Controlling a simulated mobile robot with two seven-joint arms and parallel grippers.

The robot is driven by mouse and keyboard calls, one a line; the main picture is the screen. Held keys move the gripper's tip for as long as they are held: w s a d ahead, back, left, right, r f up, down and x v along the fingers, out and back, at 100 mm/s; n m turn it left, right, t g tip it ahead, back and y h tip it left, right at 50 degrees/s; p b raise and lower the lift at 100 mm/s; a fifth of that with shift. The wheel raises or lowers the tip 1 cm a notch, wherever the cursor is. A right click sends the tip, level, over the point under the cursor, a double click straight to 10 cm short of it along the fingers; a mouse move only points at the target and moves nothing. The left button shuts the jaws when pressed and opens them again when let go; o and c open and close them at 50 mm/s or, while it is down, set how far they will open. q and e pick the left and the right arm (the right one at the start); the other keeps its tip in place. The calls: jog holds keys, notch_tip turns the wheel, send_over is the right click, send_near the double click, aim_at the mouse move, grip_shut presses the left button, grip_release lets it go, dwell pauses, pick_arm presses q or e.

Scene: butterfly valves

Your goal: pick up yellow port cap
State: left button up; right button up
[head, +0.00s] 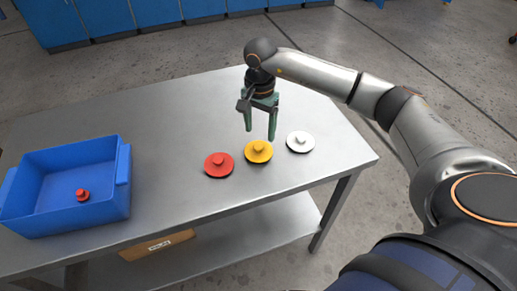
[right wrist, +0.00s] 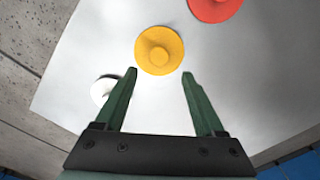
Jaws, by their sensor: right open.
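The yellow port cap (head: 259,151) is a round disc with a raised knob, lying on the metal table between a red cap and a white cap. My right gripper (head: 259,135) is open and empty, fingers pointing down, just above and behind the yellow cap in the head view. In the right wrist view the yellow cap (right wrist: 159,50) lies ahead of the gap between the two green fingertips (right wrist: 159,72), apart from them. My left gripper is not in view.
The red cap (head: 219,165) and the white cap (head: 300,141) lie close on either side. A blue bin (head: 75,216) with a small red piece (head: 82,195) inside stands at the table's left. The table (head: 165,130) behind the caps is clear.

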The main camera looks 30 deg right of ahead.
aim_at(258, 146)
jog(key=f, duration=0.2)
jog(key=s+a+f+p, duration=0.1)
jog(key=shift+f, duration=0.35)
jog(key=shift+w+f, duration=0.15)
jog(key=shift+f, duration=0.4)
grip_shut()
